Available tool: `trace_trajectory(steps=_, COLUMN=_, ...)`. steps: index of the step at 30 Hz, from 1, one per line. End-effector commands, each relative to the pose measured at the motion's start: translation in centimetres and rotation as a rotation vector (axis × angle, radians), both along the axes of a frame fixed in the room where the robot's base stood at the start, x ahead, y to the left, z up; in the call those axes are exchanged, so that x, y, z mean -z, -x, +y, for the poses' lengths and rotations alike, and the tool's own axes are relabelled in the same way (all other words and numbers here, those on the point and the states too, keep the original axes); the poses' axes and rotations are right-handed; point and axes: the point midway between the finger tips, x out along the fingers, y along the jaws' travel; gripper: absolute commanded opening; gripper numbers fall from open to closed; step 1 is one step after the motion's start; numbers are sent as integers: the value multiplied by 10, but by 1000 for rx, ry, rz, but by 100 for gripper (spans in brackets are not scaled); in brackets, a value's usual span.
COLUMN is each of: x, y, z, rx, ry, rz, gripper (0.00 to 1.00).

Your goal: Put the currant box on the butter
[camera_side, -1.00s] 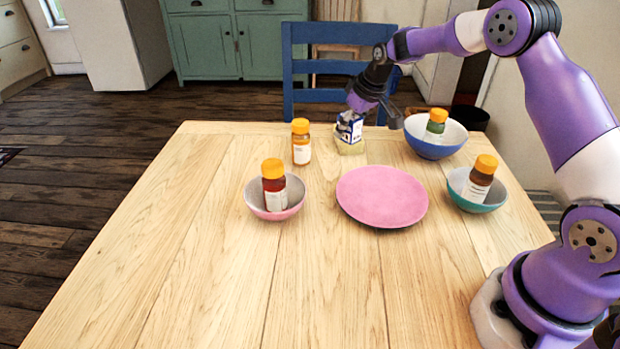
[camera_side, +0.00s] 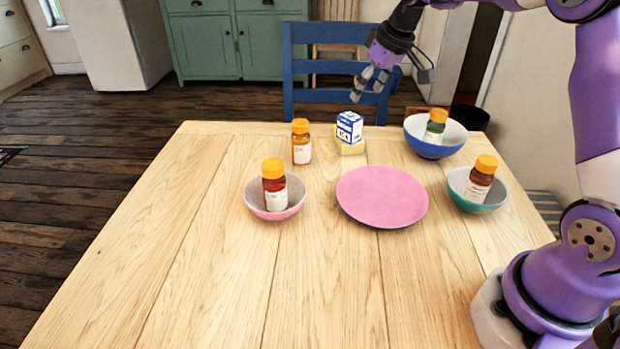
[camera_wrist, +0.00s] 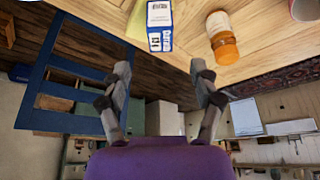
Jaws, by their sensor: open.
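The currant box (camera_side: 349,126) is a small white and blue carton. It rests on the butter (camera_side: 351,147), a pale yellow block near the table's far edge. In the wrist view the box (camera_wrist: 159,24) shows at the top, with a yellowish strip beside it that may be the butter. My gripper (camera_side: 369,86) is open and empty, above and a little right of the box, clear of it. Its two fingers (camera_wrist: 164,84) stand wide apart in the wrist view with nothing between them.
An orange-capped jar (camera_side: 301,143) stands left of the butter. A pink bowl (camera_side: 256,204), a teal bowl (camera_side: 487,207) and a blue bowl (camera_side: 436,151) each hold a jar. A pink plate (camera_side: 382,197) lies mid-table. A blue chair (camera_side: 300,72) stands behind. The table's front left is clear.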

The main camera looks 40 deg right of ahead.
Motion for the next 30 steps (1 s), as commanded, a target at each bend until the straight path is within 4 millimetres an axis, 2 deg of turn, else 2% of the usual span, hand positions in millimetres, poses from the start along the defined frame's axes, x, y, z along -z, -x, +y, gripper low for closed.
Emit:
trace_trajectory(steps=4, x=-16, y=10, z=8, rx=-1, ry=2, rz=-6, gripper=72)
trace_trajectory(steps=7, x=-33, y=29, z=30, rx=-7, ry=5, rz=-17, gripper=72)
trace_trajectory(steps=11, x=-53, y=77, z=70, rx=-7, ry=8, rz=-39, gripper=72)
trace_trajectory(steps=13, x=-57, y=109, z=89, rx=-7, ry=8, rz=-53, gripper=72)
trace_trajectory(steps=18, x=-46, y=176, z=117, rx=-6, ry=4, rz=-82, gripper=72)
trace_trajectory(steps=21, x=-35, y=202, z=124, rx=-3, ry=1, rz=-93, gripper=72)
trace_trajectory(steps=25, x=-24, y=218, z=127, rx=-1, ry=-1, rz=-99, gripper=72)
trace_trajectory(steps=30, x=-21, y=222, z=127, rx=1, ry=-2, rz=-98, gripper=72)
